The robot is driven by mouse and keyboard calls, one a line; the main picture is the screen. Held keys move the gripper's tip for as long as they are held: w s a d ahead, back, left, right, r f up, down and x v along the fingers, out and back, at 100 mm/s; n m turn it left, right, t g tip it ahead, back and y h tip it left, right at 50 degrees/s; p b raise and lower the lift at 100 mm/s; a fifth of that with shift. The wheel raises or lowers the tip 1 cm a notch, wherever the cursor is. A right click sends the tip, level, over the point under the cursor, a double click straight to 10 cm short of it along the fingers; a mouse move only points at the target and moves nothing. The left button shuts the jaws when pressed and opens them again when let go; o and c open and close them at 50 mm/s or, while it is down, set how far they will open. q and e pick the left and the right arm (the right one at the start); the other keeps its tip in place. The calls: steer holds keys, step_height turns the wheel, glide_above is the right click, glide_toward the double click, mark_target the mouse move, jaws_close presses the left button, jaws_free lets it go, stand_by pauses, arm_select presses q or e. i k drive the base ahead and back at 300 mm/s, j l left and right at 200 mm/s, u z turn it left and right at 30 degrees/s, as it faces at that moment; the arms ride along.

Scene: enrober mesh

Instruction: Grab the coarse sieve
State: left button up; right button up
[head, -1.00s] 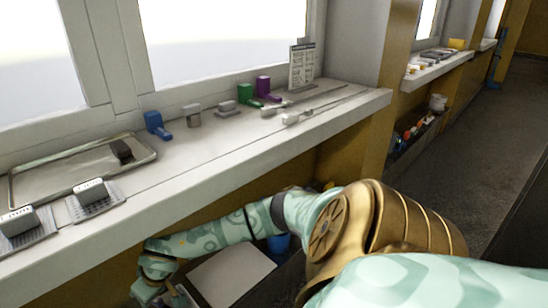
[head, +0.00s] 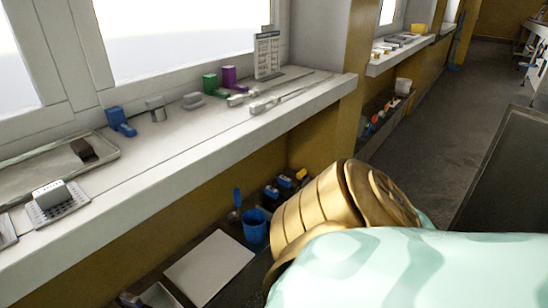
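A grey perforated plate with a light block-shaped grip (head: 60,205) lies on the window sill at the left. A second similar plate (head: 5,232) is cut off by the left edge of the head view. I cannot tell which of the two is the coarse sieve. One of my arms, pale green with gold joints, fills the lower right and ends out of sight. Neither gripper shows, and nothing touches either plate.
A metal tray (head: 20,180) with a dark brown block (head: 84,150) lies behind the plates. Blue (head: 120,122), green (head: 212,85) and purple (head: 230,77) items stand farther along the sill. Below are a blue cup (head: 255,227) and white board (head: 209,266).

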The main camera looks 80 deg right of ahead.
mark_target(283, 184)
steer(key=i+l, duration=0.1)
steer(key=l, duration=0.3)
steer(key=l+u, duration=0.65)
steer(key=l, duration=0.2)
steer(key=l+u, duration=0.35)
steer(key=u, duration=8.55)
